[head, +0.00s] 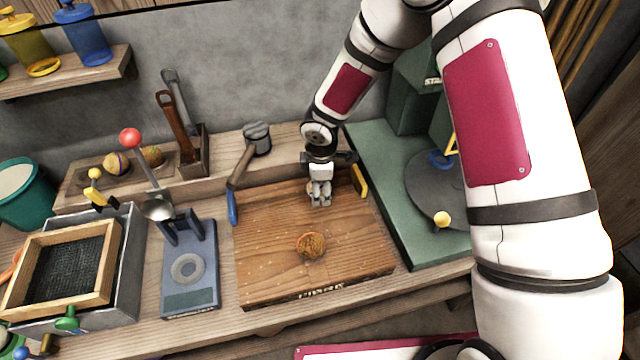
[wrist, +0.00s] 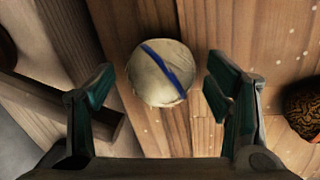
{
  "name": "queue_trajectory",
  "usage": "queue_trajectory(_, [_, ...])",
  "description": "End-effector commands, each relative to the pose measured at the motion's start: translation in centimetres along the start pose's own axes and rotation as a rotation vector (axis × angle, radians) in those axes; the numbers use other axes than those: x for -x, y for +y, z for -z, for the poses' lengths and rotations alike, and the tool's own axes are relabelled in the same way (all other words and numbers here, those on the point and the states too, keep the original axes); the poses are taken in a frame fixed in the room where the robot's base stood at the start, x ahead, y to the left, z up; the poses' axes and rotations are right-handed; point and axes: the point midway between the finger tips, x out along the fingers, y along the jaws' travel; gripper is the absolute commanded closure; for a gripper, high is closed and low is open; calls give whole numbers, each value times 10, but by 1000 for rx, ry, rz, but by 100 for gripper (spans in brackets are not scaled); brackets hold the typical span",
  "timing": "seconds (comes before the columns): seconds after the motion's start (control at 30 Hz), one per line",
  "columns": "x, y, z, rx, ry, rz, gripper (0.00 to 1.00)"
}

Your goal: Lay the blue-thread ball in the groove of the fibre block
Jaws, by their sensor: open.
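The blue-thread ball (wrist: 162,72), cream with a blue band, lies on wood between and just beyond the fingertips in the wrist view. In the head view it is mostly hidden behind my gripper (head: 320,196). My gripper is open, pointing down over the back part of the fibre block (head: 265,270), with a finger on each side of the ball and gaps showing. The fibre block is a broad wooden slab with lettering on its front edge. I cannot clearly make out its groove, or whether the ball touches it.
An orange-brown patterned ball (head: 311,246) sits on the block and shows at the wrist view's right edge (wrist: 304,108). A mallet (head: 243,165) leans at the block's back left. A green machine base (head: 400,215) stands right. A blue-grey stand (head: 190,285) is left.

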Motion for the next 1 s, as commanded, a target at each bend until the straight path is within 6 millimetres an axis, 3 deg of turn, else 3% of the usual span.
queue_trajectory(0.5, [100, 1, -1, -2, 1, -3, 28])
queue_trajectory(0.7, [118, 0, 0, -1, 1, -1, 28])
queue_trajectory(1.0, [127, 0, -4, -15, -9, -5, 28])
